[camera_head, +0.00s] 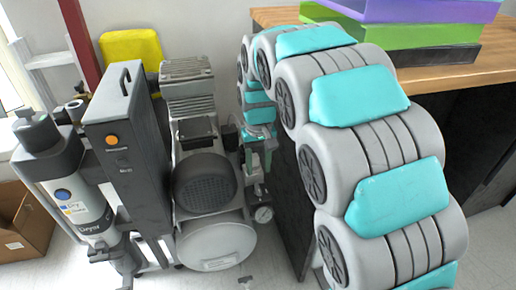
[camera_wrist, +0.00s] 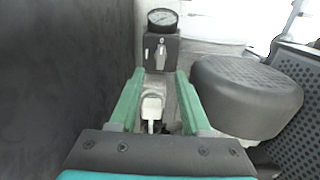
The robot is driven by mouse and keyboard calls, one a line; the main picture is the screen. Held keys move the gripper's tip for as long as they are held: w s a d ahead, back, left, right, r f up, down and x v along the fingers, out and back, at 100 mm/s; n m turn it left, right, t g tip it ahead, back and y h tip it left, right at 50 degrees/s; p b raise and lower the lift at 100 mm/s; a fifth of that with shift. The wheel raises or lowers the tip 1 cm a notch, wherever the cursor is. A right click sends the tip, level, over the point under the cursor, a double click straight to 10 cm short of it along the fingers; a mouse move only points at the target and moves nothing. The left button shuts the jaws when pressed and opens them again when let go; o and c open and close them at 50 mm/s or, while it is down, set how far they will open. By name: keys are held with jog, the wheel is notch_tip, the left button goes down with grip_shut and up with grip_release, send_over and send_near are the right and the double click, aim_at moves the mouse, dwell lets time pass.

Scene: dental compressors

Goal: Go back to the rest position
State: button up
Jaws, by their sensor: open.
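My gripper (camera_wrist: 157,78) shows in the wrist view with its two green fingers apart. A small white fitting (camera_wrist: 152,107) shows between the fingers; I cannot tell whether they touch it. Ahead of the fingertips is a dark block with a round pressure gauge (camera_wrist: 162,18) on it. In the head view my gripper (camera_head: 259,156) points down beside the dental compressor (camera_head: 208,185), on its right side, above the gauge (camera_head: 263,214). My grey and teal arm arches from the lower right up and back down to it.
A dark cabinet with a control panel (camera_head: 125,140) and a grey cylinder unit (camera_head: 75,185) stand to the left. A dark panel (camera_head: 290,205) is close on the gripper's right. A wooden table (camera_head: 440,80) with stacked coloured boxes (camera_head: 425,35) is behind my arm. A cardboard box (camera_head: 25,225) lies far left.

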jog(key=s+d+r+m, duration=0.1)
jog(key=s+d, duration=0.4)
jog(key=s, duration=0.6)
jog(key=s+d+r+m+g+p, duration=0.1)
jog(key=s+d, duration=0.4)
jog(key=s, duration=0.6)
jog(key=s+d+r+m, duration=0.1)
jog(key=s+d, duration=0.4)
jog(key=s, duration=0.7)
jog(key=shift+g+p, duration=0.3)
jog(key=shift+g, duration=0.1)
